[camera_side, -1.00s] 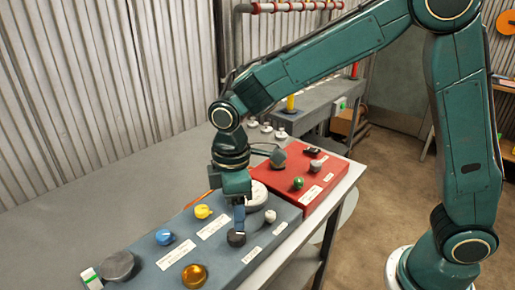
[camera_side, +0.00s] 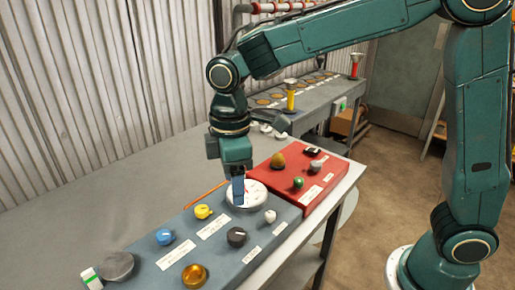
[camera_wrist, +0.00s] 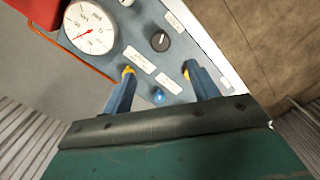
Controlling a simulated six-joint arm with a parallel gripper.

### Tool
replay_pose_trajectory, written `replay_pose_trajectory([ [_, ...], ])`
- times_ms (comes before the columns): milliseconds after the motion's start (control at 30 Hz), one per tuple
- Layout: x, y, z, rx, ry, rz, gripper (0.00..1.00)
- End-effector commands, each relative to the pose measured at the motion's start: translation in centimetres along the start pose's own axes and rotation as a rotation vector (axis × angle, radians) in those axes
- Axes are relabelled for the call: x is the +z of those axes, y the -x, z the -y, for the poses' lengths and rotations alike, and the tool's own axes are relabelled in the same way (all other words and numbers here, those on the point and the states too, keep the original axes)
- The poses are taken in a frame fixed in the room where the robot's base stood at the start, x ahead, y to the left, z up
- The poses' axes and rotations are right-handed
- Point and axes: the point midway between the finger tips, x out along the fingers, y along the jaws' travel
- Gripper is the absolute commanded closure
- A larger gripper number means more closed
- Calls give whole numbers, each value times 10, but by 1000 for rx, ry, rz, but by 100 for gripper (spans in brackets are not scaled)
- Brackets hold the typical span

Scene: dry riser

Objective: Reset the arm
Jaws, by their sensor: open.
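My gripper (camera_side: 238,202) hangs above the blue-grey panel (camera_side: 135,262) in the side view, with its fingers in front of the white dial gauge (camera_side: 258,195). In the wrist view my gripper (camera_wrist: 160,72) has its two fingers well apart with nothing between them. The black knob (camera_side: 236,237) stands uncovered on the panel, clear of the fingers. It also shows in the wrist view (camera_wrist: 160,41), ahead of the fingertips. The gauge face with its red needle (camera_wrist: 90,28) is at upper left there.
The panel also carries a yellow knob (camera_side: 203,211), a blue knob (camera_side: 165,237), an amber dome (camera_side: 194,276) and a small white knob (camera_side: 270,216). A red panel (camera_side: 325,202) with several knobs adjoins it. The grey table (camera_side: 100,220) is clear at left.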

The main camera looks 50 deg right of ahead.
Motion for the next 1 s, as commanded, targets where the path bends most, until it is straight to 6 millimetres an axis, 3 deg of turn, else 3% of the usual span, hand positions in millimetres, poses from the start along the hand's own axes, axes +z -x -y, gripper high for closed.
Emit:
replay_pose_trajectory([
  [267,26,19,-2,25,-92,-40,41],
  [600,94,55,2,87,-331,-144,41],
  [1000,171,73,26,160,-625,-277,41],
])
